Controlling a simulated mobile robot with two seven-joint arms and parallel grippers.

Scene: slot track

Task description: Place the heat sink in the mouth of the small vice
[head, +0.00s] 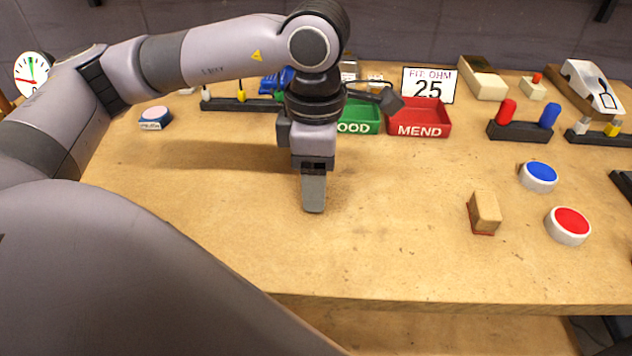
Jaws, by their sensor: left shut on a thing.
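My left gripper (314,205) points straight down over the middle of the bench, with its fingertips at or just above the wood. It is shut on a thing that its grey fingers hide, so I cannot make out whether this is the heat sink. I see no heat sink elsewhere. A blue object (275,82) at the back is partly covered by my left arm. It may be the small vice, but too little shows to tell. My right gripper is not in view.
Behind the gripper are a green tray (360,118) and a red tray (420,118) marked MEND. A brush-like block (485,212), a blue button (538,176) and a red button (568,225) stand at right. The bench front is clear.

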